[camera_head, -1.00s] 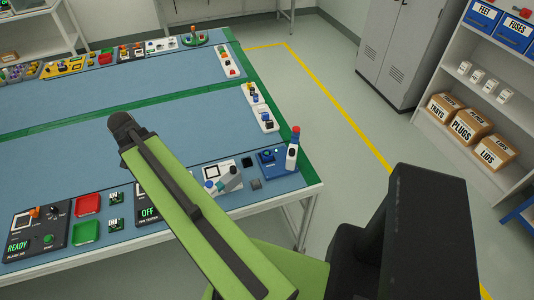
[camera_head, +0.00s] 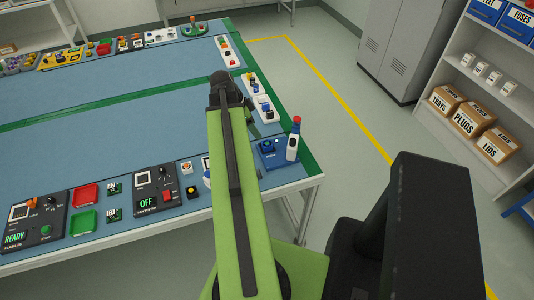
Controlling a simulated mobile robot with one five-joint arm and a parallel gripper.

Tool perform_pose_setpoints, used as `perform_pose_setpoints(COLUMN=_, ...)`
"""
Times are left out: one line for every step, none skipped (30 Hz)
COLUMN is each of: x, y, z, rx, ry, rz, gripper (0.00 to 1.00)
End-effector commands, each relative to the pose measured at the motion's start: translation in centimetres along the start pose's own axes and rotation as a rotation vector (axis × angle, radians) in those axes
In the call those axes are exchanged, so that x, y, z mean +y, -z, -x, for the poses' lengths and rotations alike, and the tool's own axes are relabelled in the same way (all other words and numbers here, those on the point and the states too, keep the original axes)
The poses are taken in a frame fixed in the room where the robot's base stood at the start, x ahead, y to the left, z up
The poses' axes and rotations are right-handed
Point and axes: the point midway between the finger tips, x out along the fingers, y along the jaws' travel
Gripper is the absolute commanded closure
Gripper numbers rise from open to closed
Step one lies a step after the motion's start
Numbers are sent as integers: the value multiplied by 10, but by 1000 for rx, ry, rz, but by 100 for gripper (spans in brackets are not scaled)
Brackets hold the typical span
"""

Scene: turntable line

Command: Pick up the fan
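I cannot make out a fan for certain in the head view. My green arm covers a strip of the near table, and a fan there would be hidden. My gripper (camera_head: 254,130) is mostly hidden behind the arm's dark elbow and forearm. Only a small dark part shows to the right of the arm, over the right end of the near table. I cannot see its fingertips, whether it is open or shut, or anything in it.
A fan tester marked OFF (camera_head: 155,190), red tray (camera_head: 85,195) and green tray (camera_head: 84,222) lie left. The blue mat's middle is clear.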

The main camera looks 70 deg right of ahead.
Motion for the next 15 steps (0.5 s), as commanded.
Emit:
perform_pose_setpoints(x=0, y=-4, z=-23, rx=0, ry=-1, rz=-2, gripper=38)
perform_pose_setpoints(x=0, y=-4, z=-29, rx=0, ry=0, rz=-2, gripper=38)
perform_pose_setpoints(x=0, y=-4, z=-38, rx=0, ry=0, rz=-2, gripper=38)
perform_pose_setpoints(x=0, y=-4, z=-44, rx=0, ry=0, rz=-2, gripper=38)
perform_pose_setpoints(x=0, y=-4, z=-51, rx=0, ry=0, rz=-1, gripper=38)
perform_pose_setpoints(x=0, y=-3, z=-58, rx=0, ry=0, rz=-1, gripper=38)
perform_pose_setpoints(x=0, y=-3, z=-62, rx=0, ry=0, rz=-1, gripper=38)
perform_pose_setpoints(x=0, y=-2, z=-65, rx=0, ry=1, rz=-1, gripper=38)
perform_pose_setpoints(x=0, y=-1, z=-67, rx=0, ry=1, rz=-1, gripper=38)
perform_pose_setpoints(x=0, y=-1, z=-67, rx=0, ry=1, rz=-1, gripper=38)
perform_pose_setpoints(x=0, y=0, z=-67, rx=0, ry=1, rz=-1, gripper=38)
perform_pose_setpoints(x=0, y=0, z=-66, rx=0, ry=1, rz=0, gripper=38)
perform_pose_setpoints(x=0, y=1, z=-65, rx=0, ry=1, rz=0, gripper=38)
perform_pose_setpoints(x=0, y=1, z=-66, rx=0, ry=1, rz=0, gripper=38)
perform_pose_setpoints(x=0, y=1, z=-68, rx=0, ry=1, rz=-1, gripper=38)
